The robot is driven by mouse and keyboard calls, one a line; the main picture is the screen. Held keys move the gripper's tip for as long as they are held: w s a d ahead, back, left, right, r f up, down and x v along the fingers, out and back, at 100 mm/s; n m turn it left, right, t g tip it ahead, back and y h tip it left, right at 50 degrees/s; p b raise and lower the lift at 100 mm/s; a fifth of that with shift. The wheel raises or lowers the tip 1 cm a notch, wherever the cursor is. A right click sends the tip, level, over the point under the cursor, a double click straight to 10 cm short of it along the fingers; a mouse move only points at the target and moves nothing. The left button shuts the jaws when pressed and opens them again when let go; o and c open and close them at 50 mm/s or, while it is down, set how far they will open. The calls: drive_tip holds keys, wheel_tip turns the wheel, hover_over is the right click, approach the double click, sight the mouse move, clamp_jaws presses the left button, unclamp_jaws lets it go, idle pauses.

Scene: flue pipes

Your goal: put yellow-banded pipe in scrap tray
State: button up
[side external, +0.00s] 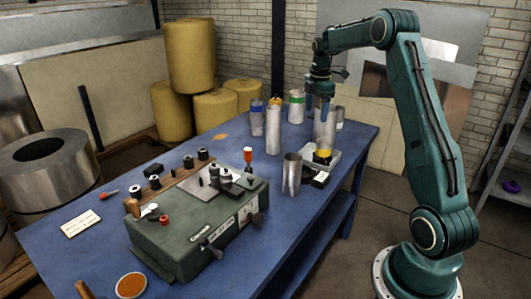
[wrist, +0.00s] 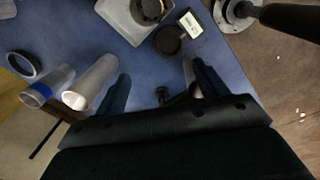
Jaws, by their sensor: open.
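The yellow-banded pipe (side external: 324,132) is a grey metal pipe with its yellow band near the bottom. It stands upright at the pale grey tray (side external: 335,157), seemingly inside it. My gripper (side external: 318,104) is open and empty, close to the pipe's top; whether its fingers touch the pipe is unclear. In the wrist view the two fingers (wrist: 160,88) are spread with nothing held between them. The tray also shows at the top of the wrist view (wrist: 113,14), with a dark round shape with a yellowish patch in it, cut off by the frame edge.
A blue-banded pipe (side external: 257,119), a green-banded pipe (side external: 296,108) and plain pipes stand left of the tray. A short plain pipe (side external: 291,174) stands in front, beside a label (side external: 320,178). A green machine (side external: 200,220) fills the table's near part.

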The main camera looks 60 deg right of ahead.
drive_tip(key=s+a+r+m+t, duration=0.1)
drive_tip(key=s+a+r+m, duration=0.1)
drive_tip(key=a+r, duration=0.35)
drive_tip(key=s+a+r+m, duration=0.2)
drive_tip(key=a, duration=0.7)
drive_tip(key=s+a+r+m+t, duration=0.15)
drive_tip(key=a+r, duration=0.25)
drive_tip(key=a, duration=0.4)
drive_tip(key=s+a+f+m+t, duration=0.1)
drive_tip(key=s+a+m, duration=0.2)
drive_tip(key=s+a, duration=0.4)
drive_tip(key=s+a+f+m+t, duration=0.1)
drive_tip(key=s+a+f+m, duration=0.1)
drive_tip(key=s+a, duration=0.4)
drive_tip(key=s+m, duration=0.1)
drive_tip(key=s, duration=0.4)
drive_tip(key=shift+a+f+y, duration=0.15)
drive_tip(key=shift+a+y, duration=0.15)
drive_tip(key=shift+a, duration=0.05)
